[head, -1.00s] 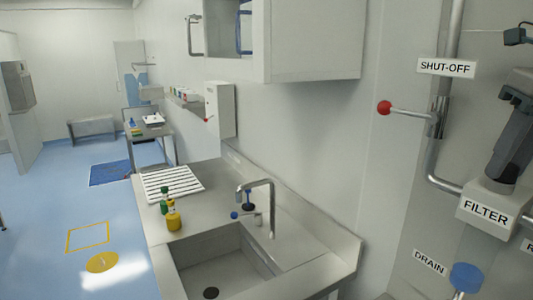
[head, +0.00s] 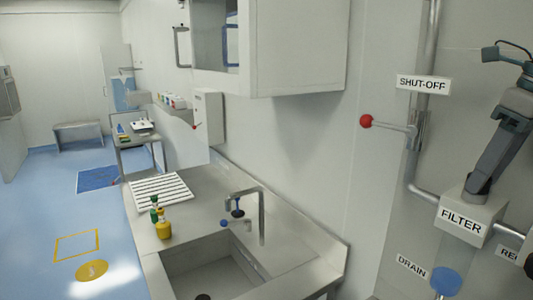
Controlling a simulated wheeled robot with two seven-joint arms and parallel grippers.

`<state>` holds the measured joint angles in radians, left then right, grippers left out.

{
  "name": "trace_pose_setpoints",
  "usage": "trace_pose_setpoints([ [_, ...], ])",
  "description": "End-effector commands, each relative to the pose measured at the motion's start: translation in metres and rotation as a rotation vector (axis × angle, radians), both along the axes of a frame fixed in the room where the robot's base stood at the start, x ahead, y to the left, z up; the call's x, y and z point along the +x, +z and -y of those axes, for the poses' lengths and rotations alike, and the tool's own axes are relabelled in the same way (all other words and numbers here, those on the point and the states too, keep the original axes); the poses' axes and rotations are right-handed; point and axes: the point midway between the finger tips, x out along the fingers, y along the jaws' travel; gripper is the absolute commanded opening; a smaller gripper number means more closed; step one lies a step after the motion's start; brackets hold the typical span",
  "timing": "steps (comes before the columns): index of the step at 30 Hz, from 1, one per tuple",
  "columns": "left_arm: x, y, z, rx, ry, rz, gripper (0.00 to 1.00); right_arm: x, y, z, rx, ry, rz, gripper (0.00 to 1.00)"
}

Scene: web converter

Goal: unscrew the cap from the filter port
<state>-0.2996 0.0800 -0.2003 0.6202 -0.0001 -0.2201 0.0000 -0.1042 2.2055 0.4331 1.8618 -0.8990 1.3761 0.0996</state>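The filter port is the pale box (head: 484,212) labelled FILTER, on the pipework at the right of the head view. My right gripper (head: 478,192), dark grey, reaches down from the upper right, with its tip at the top of this box. The cap is not visible; the gripper covers the top of the port. I cannot tell whether the fingers are open or shut, or whether they touch a cap. My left gripper is not in view.
A red-knobbed SHUT-OFF lever (head: 366,121) sticks out left of the filter. A blue DRAIN cap (head: 446,280) is below it. A dark round part (head: 530,263) shows at the right edge. A sink counter (head: 190,195) with bottles stands to the left.

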Motion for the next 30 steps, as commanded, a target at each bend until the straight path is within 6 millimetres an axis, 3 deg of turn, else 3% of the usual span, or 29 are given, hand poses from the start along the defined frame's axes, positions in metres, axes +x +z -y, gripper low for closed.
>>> trace_pose_setpoints([
  [14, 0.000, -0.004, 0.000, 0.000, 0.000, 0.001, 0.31, 0.000, -0.001, 0.001, -0.009, -0.022, -0.002, 0.47],
  [30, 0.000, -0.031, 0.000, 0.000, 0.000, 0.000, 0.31, 0.001, -0.002, 0.001, -0.010, -0.269, -0.004, 0.47],
])
